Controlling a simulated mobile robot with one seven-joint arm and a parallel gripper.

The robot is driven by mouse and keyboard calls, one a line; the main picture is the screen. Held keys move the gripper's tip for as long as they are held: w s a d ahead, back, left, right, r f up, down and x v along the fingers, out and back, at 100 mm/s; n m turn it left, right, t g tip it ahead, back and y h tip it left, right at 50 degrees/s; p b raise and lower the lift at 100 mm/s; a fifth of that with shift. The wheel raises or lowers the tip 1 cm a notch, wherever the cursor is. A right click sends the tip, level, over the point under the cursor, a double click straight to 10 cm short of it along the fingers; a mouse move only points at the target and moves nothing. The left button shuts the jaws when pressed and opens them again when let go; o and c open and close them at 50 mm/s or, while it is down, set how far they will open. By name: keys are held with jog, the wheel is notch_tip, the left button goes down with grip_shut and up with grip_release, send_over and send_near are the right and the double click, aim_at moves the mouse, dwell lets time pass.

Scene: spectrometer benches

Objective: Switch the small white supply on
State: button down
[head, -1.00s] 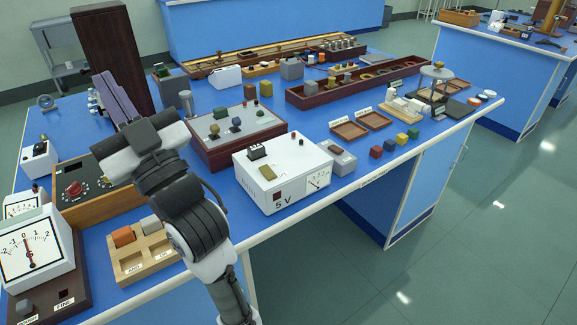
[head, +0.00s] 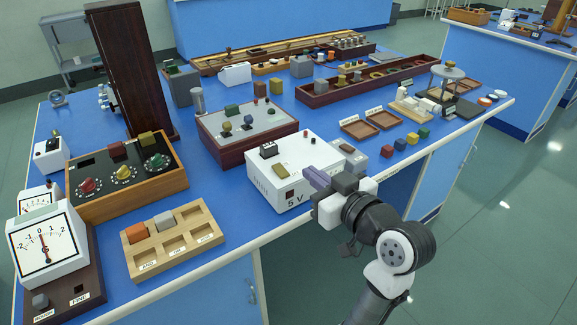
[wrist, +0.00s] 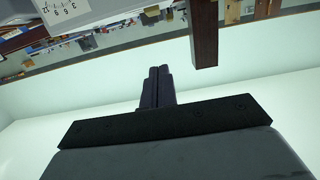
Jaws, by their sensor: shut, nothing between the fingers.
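The white supply (head: 262,178), a box marked "5 V", stands at the bench's front edge. A black raised part (head: 268,150) that may be its switch sits on top, beside an olive block (head: 281,171). A small dark red square (head: 291,194) is on its front. I cannot tell whether it is on. My gripper (head: 312,175) is shut and empty, in front of the supply's right part, hiding its dial in the head view; contact is unclear. In the wrist view, the shut fingers (wrist: 158,88) point towards an upside-down dial (wrist: 66,10) at the upper left.
A wooden tray (head: 195,246) with blocks lies left of the supply. A maroon-sided panel box (head: 262,145) stands behind it. A grey box (head: 348,156) and small coloured cubes (head: 400,145) are to the right. Free floor (head: 490,250) lies right of the bench.

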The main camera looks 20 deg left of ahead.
jog(key=p, duration=0.2)
send_over(285, 174)
jog(key=shift+s+d+f, duration=0.1)
jog(key=shift+s+f, duration=0.05)
jog(key=shift+f, duration=0.25)
notch_tip(285, 174, down, 3)
jog(key=shift+f, duration=0.6)
jog(key=shift+w+r+p, duration=0.15)
jog(key=shift+w+p, duration=0.05)
jog(key=shift+p, duration=0.15)
